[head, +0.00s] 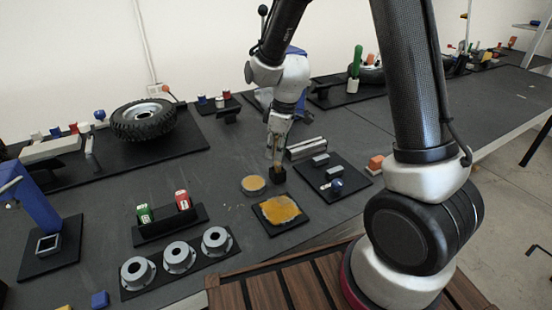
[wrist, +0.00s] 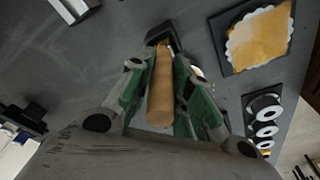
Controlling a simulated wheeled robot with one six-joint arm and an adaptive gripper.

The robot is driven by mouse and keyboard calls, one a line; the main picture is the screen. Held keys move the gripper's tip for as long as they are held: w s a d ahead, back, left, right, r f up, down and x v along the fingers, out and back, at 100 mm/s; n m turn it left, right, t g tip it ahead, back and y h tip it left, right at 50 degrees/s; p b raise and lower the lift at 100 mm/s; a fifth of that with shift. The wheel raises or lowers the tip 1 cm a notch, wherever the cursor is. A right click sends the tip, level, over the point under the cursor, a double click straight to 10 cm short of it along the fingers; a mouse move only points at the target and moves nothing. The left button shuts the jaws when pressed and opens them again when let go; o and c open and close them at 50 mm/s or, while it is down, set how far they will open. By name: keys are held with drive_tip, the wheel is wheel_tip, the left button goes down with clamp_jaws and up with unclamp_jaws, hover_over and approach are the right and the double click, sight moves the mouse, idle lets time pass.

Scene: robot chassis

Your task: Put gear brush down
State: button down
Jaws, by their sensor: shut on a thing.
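The gear brush shows in the wrist view as a round wooden handle (wrist: 160,90), lengthwise between my green fingers. My gripper (wrist: 158,68) is shut on this handle. In the head view my gripper (head: 277,143) points down over the middle of the table, with the handle below it. A small black block (head: 278,174) is at the handle's lower end, near the table top. It also shows in the wrist view (wrist: 164,36). I cannot tell whether it is the brush's head or a separate holder, and the bristles cannot be made out.
A round tin with yellow content (head: 253,185) is just left of the block. A black tray with a yellow-stained cloth (head: 282,210) lies in front. A dark mat with metal parts (head: 347,172) is to the right. Grey rings (head: 179,257) and a wheel (head: 143,121) stand further left.

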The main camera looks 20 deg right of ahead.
sight(275, 164)
drive_tip(key=shift+f, duration=1.5)
drive_tip(key=shift+f, duration=0.1)
drive_tip(key=c, duration=1.3)
unclamp_jaws()
wheel_tip(275, 164, up, 12)
drive_tip(key=s+d, duration=0.1)
drive_tip(key=d, duration=0.1)
drive_tip(key=s+d+r+m+t, duration=0.1)
drive_tip(key=s+d+r+m, duration=0.2)
drive_tip(key=s, duration=0.4)
drive_tip(key=s+d+r+m+t+h, duration=0.1)
drive_tip(key=s+d+r+m, duration=0.3)
drive_tip(key=s+d+r, duration=0.2)
drive_tip(key=s+d+r+m+t, duration=0.1)
drive_tip(key=s+d+r+m, duration=0.3)
drive_tip(key=s, duration=0.5)
drive_tip(key=shift+s+d+r, duration=0.2)
